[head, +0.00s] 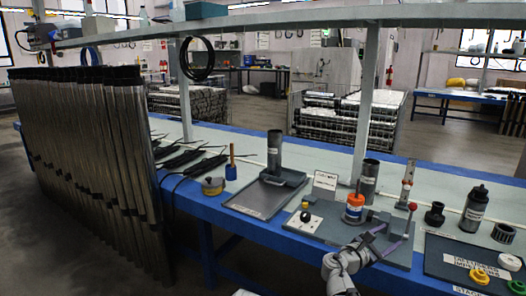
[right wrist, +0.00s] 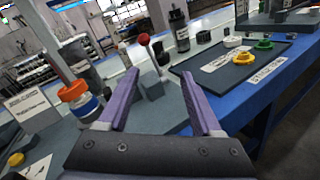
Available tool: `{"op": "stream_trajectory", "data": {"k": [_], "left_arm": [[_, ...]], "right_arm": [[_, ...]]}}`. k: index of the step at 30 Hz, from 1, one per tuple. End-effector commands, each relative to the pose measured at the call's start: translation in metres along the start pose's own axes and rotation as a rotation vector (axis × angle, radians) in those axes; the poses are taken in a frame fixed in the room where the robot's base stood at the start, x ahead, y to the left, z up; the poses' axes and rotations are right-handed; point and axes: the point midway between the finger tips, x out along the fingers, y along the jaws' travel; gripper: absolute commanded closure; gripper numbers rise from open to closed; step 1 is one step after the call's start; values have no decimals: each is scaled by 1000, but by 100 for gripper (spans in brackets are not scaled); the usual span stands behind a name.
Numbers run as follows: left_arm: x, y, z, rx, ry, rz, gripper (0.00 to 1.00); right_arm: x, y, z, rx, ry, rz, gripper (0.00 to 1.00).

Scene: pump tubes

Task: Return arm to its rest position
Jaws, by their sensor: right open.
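My right gripper (head: 380,242) is above the front part of the grey fixture plate (head: 336,237) on the blue workbench. In the right wrist view its two purple fingers (right wrist: 162,102) stand wide apart with nothing between them. My left gripper is in neither view.
A dark tray (head: 459,262) with yellow and white parts lies to the right. A black bottle (head: 474,209) stands behind it. A grey tray (head: 256,198) with an upright cylinder (head: 274,153) is to the left. Tall metal tubes (head: 85,160) stand at far left. A shelf runs overhead.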

Motion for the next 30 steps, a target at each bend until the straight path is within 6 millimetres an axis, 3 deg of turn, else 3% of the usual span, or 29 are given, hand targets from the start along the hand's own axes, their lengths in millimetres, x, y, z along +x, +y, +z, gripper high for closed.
{"op": "stream_trajectory", "data": {"k": [11,17,23,30], "left_arm": [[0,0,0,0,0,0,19],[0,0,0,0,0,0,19],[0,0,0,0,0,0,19],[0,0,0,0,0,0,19]], "right_arm": [[-28,-17,-31,229,128,-99,34],[-60,-33,-62,429,245,-215,34],[-116,-54,-106,677,400,-423,34],[-235,-87,-166,959,597,-864,34]]}}
